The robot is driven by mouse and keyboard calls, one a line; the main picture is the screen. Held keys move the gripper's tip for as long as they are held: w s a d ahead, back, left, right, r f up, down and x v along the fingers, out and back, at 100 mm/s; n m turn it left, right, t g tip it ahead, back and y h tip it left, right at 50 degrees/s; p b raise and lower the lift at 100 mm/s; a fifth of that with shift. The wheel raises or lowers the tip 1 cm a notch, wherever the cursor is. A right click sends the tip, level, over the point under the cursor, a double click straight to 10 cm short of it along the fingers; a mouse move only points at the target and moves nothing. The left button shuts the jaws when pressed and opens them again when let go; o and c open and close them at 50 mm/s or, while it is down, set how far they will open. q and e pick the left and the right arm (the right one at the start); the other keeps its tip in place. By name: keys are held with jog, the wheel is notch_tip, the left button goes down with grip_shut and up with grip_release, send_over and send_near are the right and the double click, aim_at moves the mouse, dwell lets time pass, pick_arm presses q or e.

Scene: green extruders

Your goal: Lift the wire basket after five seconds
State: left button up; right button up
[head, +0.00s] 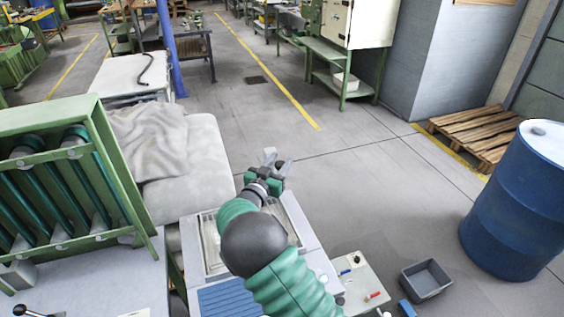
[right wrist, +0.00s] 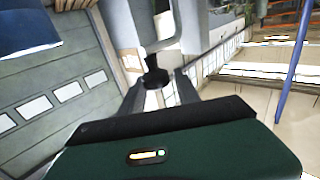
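No wire basket can be made out in either view. My right gripper (head: 279,158) is raised in the middle of the head view, beyond the grey machine top. My left gripper is in neither view.
A grey bin (head: 427,279) and a blue drum (head: 520,205) are at right, with a wooden pallet (head: 475,132) behind. The floor in the centre is clear.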

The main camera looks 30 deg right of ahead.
jog(key=shift+o, duration=1.2)
jog(key=shift+s+a+r, duration=0.1)
jog(key=shift+r, duration=0.1)
jog(key=shift+s+a+r, duration=0.1)
jog(key=shift+a, duration=0.1)
jog(key=shift+d, duration=0.1)
jog(key=shift+s+a+f, duration=0.1)
jog(key=shift+a+f, duration=0.1)
jog(key=shift+f, duration=0.05)
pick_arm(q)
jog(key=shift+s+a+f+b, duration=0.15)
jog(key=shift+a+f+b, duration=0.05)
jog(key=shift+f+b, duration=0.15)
pick_arm(e)
jog(key=v, duration=1.6)
jog(key=shift+a+r, duration=0.1)
jog(key=shift+a, duration=0.15)
